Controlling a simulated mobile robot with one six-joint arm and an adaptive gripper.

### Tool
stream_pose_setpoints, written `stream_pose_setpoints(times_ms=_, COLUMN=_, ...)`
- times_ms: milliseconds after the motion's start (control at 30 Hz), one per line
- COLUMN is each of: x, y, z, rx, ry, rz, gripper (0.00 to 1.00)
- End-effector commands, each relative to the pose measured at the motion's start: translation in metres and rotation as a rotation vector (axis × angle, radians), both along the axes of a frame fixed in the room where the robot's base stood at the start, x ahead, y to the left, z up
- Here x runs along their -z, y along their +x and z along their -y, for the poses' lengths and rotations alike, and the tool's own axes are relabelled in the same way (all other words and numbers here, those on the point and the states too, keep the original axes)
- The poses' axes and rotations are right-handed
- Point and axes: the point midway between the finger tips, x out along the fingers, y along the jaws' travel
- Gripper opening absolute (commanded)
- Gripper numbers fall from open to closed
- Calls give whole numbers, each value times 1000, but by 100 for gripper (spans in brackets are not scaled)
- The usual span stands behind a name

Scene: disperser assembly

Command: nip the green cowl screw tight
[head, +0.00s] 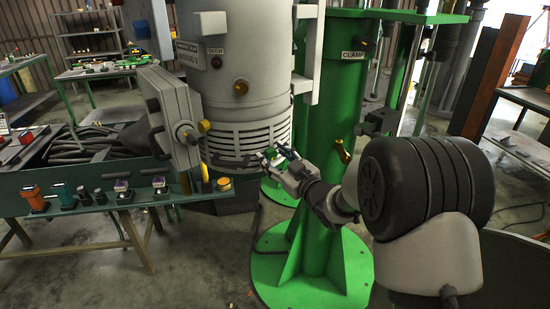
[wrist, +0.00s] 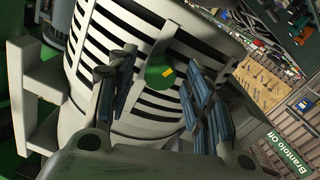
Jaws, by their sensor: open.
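A small green spot by the cowl's lower right in the head view may be the same screw (head: 279,139). My gripper (head: 272,156) is at the cowl's lower right side. In the wrist view its two blue-padded fingers stand apart, one on each side of the screw head. The gripper is open, and I cannot tell whether either finger touches the screw.
A green column (head: 335,110) marked CLAMP stands right behind my gripper, with a brass fitting (head: 343,151) on it. A grey box (head: 170,110) juts out left of the cowl. A bench (head: 100,186) with several small coloured parts stands at the left.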

Motion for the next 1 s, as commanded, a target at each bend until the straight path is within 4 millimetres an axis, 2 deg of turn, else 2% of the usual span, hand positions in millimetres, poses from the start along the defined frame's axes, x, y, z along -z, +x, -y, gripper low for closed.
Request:
stream_pose_setpoints(times_ms=67, x=0, y=0, z=0, rx=0, ry=0, rz=0, gripper=43)
stream_pose_setpoints(times_ms=667, x=0, y=0, z=0, rx=0, ry=0, rz=0, gripper=3)
stream_pose_setpoints(times_ms=1000, x=-1, y=0, z=1, rx=0, ry=41, rz=-29, gripper=3)
